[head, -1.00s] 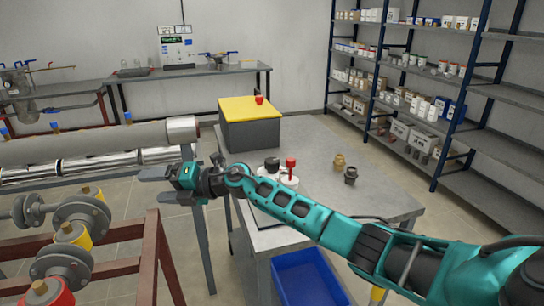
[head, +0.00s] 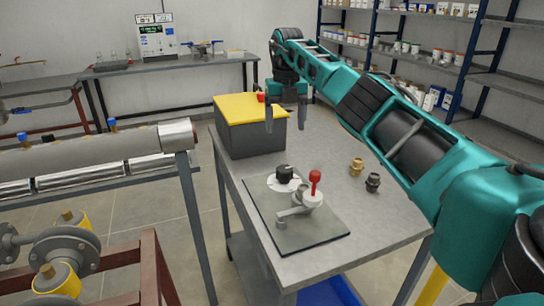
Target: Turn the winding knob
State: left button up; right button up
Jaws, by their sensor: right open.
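A small device stands on a dark square mat (head: 318,238) on the grey table. It has a black round knob (head: 284,172) on a white base and a red upright handle (head: 315,180) on a pale crank-like body (head: 302,203). I cannot tell which of these is the winding knob. My right gripper (head: 286,127) is open and empty, its two fingers pointing down. It is beyond the device, by the right side of the grey box, well apart from the knob and handle. My left gripper is not in view.
The grey box (head: 262,140) with a yellow lid (head: 245,108) stands at the table's far left; a small red knob (head: 261,97) shows at its lid. A brass fitting (head: 356,167) and a dark fitting (head: 372,182) stand right of the mat. Pipes (head: 90,158) run left.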

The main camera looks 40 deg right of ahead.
aim_at(284, 168)
notch_tip(284, 168, down, 12)
jog(key=shift+s+r+b, duration=0.1)
jog(key=shift+s+b, duration=0.05)
jog(key=shift+b, duration=0.4)
jog(key=shift+f, duration=0.5)
jog(key=c, duration=1)
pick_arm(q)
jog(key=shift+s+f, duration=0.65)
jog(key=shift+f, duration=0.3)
pick_arm(e)
jog(key=shift+c, duration=0.2)
